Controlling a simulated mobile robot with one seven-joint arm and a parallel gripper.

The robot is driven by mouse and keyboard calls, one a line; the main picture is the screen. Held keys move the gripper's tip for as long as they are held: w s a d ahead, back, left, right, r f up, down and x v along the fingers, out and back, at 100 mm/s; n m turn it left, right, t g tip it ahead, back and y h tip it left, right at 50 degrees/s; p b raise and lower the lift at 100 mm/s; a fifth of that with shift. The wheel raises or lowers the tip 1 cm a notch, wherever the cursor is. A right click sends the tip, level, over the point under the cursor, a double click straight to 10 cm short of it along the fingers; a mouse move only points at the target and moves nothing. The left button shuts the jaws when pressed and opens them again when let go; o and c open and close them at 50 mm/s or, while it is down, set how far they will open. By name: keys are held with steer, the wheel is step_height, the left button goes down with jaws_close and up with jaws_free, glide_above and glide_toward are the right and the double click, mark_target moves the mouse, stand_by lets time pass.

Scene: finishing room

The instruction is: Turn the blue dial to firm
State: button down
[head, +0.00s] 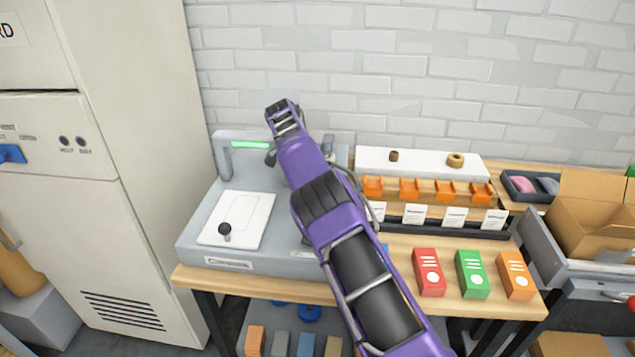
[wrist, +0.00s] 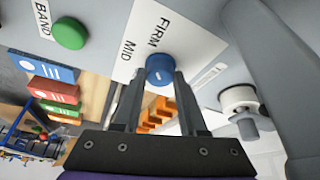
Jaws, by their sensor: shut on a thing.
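The blue dial (wrist: 160,66) is in the wrist view, on the grey front of a machine. A white plate (wrist: 148,30) behind it reads FIRM and MID; any further word is hidden. My gripper (wrist: 157,78) has one finger on each side of the dial and is shut on it. A small pale mark shows on the dial's face, but I cannot tell which word it points to. In the head view my purple arm crosses in front of the grey machine (head: 190,235), and the dial and my fingertips are hidden.
A green knob (wrist: 69,33) labelled BAND sits beside the dial in the wrist view. In the head view, red (head: 429,272), green (head: 472,274) and orange (head: 515,275) boxes stand right of my arm. An orange-holder rack (head: 450,215) stands behind them.

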steer(key=shift+c, duration=2.3)
jaws_free()
steer(key=shift+r, duration=0.15)
